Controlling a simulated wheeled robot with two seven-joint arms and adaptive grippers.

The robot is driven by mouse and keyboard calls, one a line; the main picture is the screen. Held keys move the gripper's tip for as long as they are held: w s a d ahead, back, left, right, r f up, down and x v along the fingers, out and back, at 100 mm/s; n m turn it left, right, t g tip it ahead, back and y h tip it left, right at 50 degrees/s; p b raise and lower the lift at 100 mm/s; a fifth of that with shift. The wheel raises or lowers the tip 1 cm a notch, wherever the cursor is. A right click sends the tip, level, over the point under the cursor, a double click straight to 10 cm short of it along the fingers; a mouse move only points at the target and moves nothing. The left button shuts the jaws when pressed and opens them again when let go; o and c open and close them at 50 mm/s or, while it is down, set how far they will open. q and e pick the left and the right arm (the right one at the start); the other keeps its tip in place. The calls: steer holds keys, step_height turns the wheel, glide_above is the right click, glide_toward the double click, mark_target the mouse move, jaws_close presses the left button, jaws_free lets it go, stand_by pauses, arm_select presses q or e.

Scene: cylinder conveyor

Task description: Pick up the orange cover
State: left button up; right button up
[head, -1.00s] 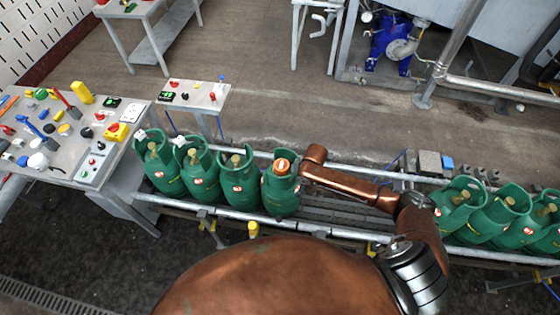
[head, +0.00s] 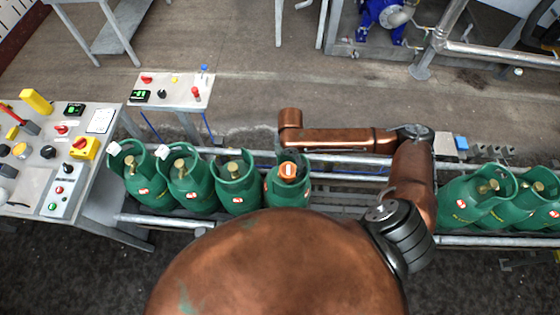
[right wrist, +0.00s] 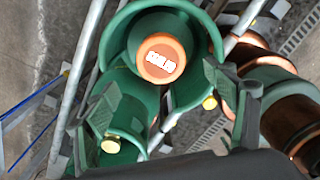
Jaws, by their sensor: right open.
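The orange cover (head: 288,170) sits on top of a green gas cylinder (head: 285,192), inside its collar, at the right end of the left group on the conveyor. It also shows in the right wrist view (right wrist: 160,57), round, with a white label, framed by the green collar. My right gripper (right wrist: 168,112) is open, with one dark finger at each side and nothing between the tips. The cover lies beyond the fingertips, apart from them. In the head view the right gripper is mostly hidden behind my wrist, just beyond the cover. My left gripper is not in view.
More green cylinders with bare brass valves stand close on the left (head: 236,180). Another group stands at the right end of the conveyor (head: 490,195). A control table (head: 35,190) is at the left, and a small panel stand (head: 178,92) is behind the cylinders.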

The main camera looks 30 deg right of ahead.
mark_target(288, 170)
steer(key=shift+w+f, duration=0.35)
steer(key=shift+f, duration=0.4)
steer(key=f, duration=0.3)
steer(key=shift+s+d, duration=0.15)
steer(key=shift+s, duration=0.25)
step_height(288, 170, down, 3)
steer(key=shift+s+f, duration=0.1)
steer(key=shift+f, duration=0.05)
steer(key=c, duration=1.2)
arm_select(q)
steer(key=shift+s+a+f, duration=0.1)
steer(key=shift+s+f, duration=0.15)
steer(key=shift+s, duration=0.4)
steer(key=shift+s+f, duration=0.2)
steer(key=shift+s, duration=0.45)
